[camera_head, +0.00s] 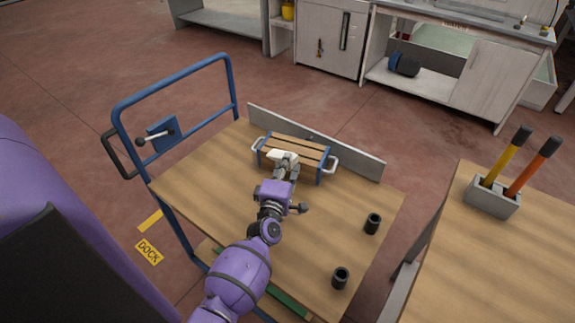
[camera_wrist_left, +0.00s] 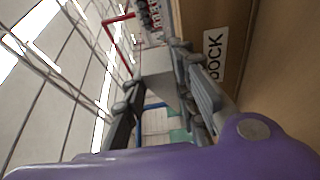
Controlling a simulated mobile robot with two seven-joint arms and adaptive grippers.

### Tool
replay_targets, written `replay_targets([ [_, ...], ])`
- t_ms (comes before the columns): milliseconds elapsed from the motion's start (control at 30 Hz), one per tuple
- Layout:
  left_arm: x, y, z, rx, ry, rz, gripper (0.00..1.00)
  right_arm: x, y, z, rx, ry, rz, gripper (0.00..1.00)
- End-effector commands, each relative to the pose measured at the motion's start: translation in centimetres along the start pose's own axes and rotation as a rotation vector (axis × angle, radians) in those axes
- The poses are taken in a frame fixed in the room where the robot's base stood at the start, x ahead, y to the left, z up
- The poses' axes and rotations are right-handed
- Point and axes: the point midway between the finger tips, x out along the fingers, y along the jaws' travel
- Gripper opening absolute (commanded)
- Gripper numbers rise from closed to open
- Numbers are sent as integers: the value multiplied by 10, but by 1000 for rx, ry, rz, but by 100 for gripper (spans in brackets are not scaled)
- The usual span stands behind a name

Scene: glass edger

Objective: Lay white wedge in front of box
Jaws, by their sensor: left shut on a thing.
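The white wedge (camera_head: 284,156) is in the fingers of my left gripper (camera_head: 285,170) in the head view, at the near long side of the box. The box (camera_head: 308,172) is wooden with slats, blue corners and a pale handle at each end, and it sits at the back of the cart top. In the left wrist view, my left gripper (camera_wrist_left: 162,85) is shut on the wedge (camera_wrist_left: 155,62), and the wooden box wall (camera_wrist_left: 240,75) with a DOCK label is close beside the fingers. Whether the wedge touches the box or cart top is unclear. My right gripper is out of view.
The wooden cart top (camera_head: 205,175) has a pale back board (camera_head: 350,155) and a blue push handle (camera_head: 175,82). Two black cups (camera_head: 372,223) stand at its right. A bench (camera_head: 500,265) holds a grey holder (camera_head: 491,197) with yellow and orange tools. The cart's left side is clear.

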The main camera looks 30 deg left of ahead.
Motion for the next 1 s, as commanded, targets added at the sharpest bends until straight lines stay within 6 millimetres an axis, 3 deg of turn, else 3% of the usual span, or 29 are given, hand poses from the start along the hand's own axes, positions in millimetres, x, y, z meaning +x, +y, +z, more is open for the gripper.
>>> replay_targets([
  [100,-1,-7,0,1,0,-3,0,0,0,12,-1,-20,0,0],
  [400,0,-11,0,1,0,-2,0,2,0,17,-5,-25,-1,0],
  [433,0,-12,0,0,0,-2,30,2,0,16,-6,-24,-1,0],
  [567,0,-11,0,1,0,-2,45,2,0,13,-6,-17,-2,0],
  [867,0,-10,0,1,0,-1,45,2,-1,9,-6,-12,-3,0],
  [1000,1,9,0,-2,1,6,45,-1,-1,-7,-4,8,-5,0],
])
